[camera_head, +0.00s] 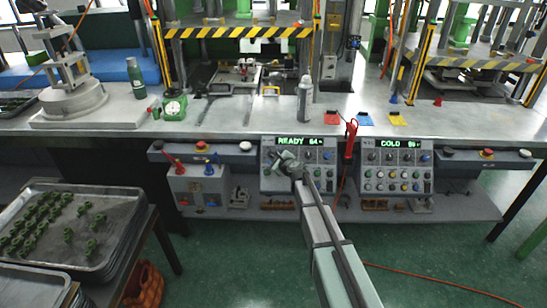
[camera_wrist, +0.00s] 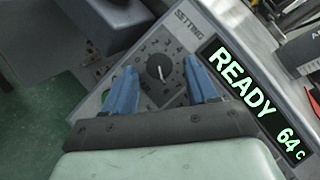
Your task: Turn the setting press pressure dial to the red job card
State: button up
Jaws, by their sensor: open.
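The setting press panel (camera_head: 298,182) is the grey box under the bench edge with the green READY 64 display (camera_head: 300,141). In the wrist view it is labelled SETTING, and a dark round dial (camera_wrist: 157,69) with a white pointer line shows on a marked scale. My gripper (camera_wrist: 160,65) is open, its two blue fingers on either side of the dial. I cannot tell whether they touch it. In the head view my gripper (camera_head: 285,160) covers part of the panel's upper left. The red job card (camera_head: 333,119) lies on the bench above, its writing unreadable.
A blue card (camera_head: 365,119) and a yellow card (camera_head: 397,119) lie right of the red one. A second panel (camera_head: 397,172) reads COLD. A spray can (camera_head: 304,98) and red-handled tool (camera_head: 350,140) are near the bench edge. A tray of green parts (camera_head: 112,258) stands lower left.

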jog(key=shift+w+a+f, duration=0.1)
jog(key=shift+w, duration=0.1)
jog(key=c, duration=1.1)
